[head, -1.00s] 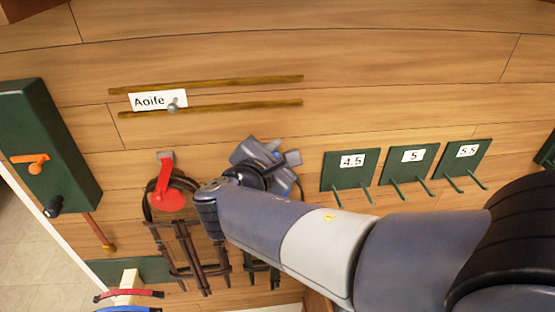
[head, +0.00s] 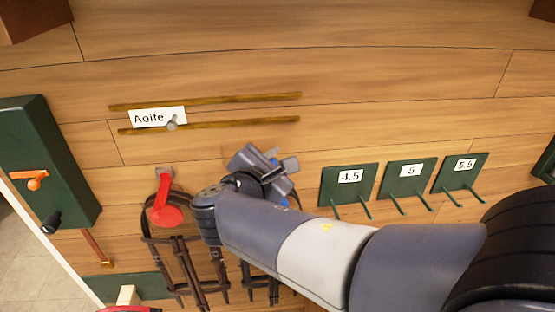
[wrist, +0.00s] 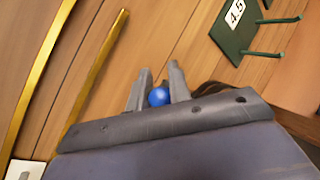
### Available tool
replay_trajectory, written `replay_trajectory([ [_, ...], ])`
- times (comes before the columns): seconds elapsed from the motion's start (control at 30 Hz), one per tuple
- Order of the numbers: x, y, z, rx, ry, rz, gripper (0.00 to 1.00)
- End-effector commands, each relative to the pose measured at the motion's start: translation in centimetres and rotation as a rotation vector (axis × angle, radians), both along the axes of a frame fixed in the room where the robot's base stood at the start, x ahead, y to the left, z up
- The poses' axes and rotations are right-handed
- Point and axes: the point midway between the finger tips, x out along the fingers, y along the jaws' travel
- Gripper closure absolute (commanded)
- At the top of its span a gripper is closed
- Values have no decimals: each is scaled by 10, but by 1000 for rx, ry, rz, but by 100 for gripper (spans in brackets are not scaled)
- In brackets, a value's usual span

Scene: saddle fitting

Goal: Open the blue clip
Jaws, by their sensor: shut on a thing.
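My gripper (wrist: 158,92) is shut on the round blue end of the blue clip (wrist: 159,97), which shows between the two fingers in the wrist view. In the head view a little of the blue clip (head: 284,201) shows beside my gripper (head: 281,172), against the wooden wall. My gripper and wrist hide most of it, so I cannot tell how far the clip is open. Dark straps (head: 260,282) hang below it.
A red clip (head: 165,205) holds dark straps to the left. Green plates marked 4.5 (head: 347,186), 5 (head: 407,178) and 5.5 (head: 461,172) with prongs stand to the right. A green box (head: 45,150) with an orange lever is at the far left. Two rails run above.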

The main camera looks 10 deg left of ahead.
Motion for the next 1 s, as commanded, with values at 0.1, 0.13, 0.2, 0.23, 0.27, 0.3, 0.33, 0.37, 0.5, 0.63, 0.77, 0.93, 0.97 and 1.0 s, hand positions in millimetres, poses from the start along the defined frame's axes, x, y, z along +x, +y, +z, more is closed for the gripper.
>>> replay_trajectory([
  [0.1, 0, 1, -1, 0, 1, 3, 100],
  [0.13, 0, 1, -1, 0, 1, 3, 100],
  [0.2, 0, 1, -1, 0, 1, 3, 100],
  [0.23, 0, 1, -1, 0, 1, 3, 100],
  [0.27, 0, 1, -1, 0, 1, 3, 100],
  [0.3, 0, 1, -1, 1, 2, 4, 100],
  [0.33, 0, 1, -1, 1, 2, 4, 100],
  [0.37, 0, 1, -1, 1, 2, 4, 100],
  [0.5, 0, 1, -2, 0, 3, 3, 100],
  [0.63, 0, 1, -2, 0, 4, 4, 78],
  [0.77, 0, 1, -2, 0, 3, 3, 67],
  [0.93, 0, 1, -1, 0, 3, 2, 61],
  [0.97, 0, 1, -1, 0, 3, 2, 61],
  [1.0, 0, 0, -1, 0, 3, 2, 61],
])
